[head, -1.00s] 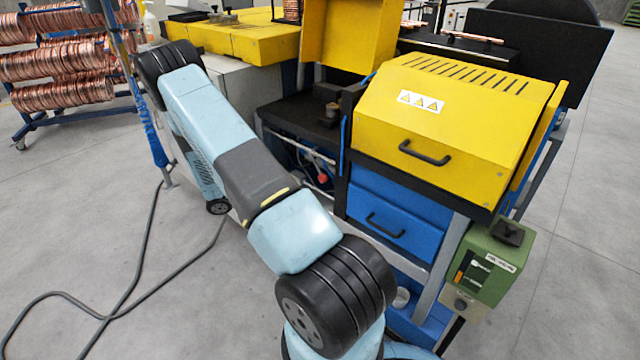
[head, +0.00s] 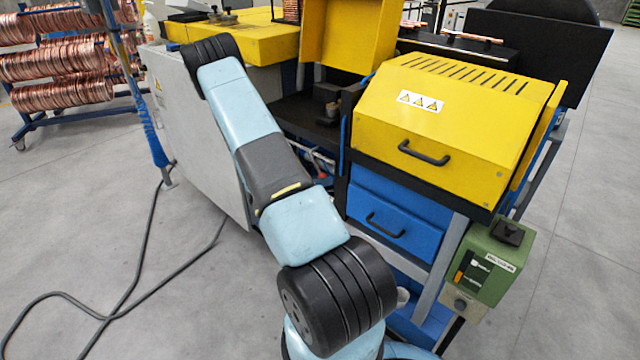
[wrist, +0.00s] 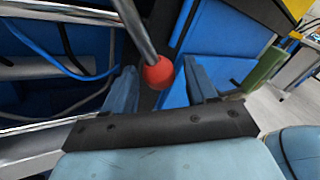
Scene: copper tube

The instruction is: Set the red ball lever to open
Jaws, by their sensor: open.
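The red ball (wrist: 158,74) sits on the end of a grey metal lever rod (wrist: 136,30) in the wrist view. The rod comes down from the upper left. My gripper (wrist: 162,84) is open, with one blue finger to the left of the ball and one to the right. In the picture the ball appears between the fingertips, with gaps on both sides. I cannot tell how far beyond the fingertips it is. In the head view my arm hides the gripper and most of the lever area.
The yellow machine hood (head: 450,125) and blue drawers (head: 400,205) stand right of my arm. A green control box (head: 490,265) hangs at the machine's front right. Blue hoses (wrist: 32,42) and a grey bar (wrist: 40,68) lie left of the lever. Open floor lies left.

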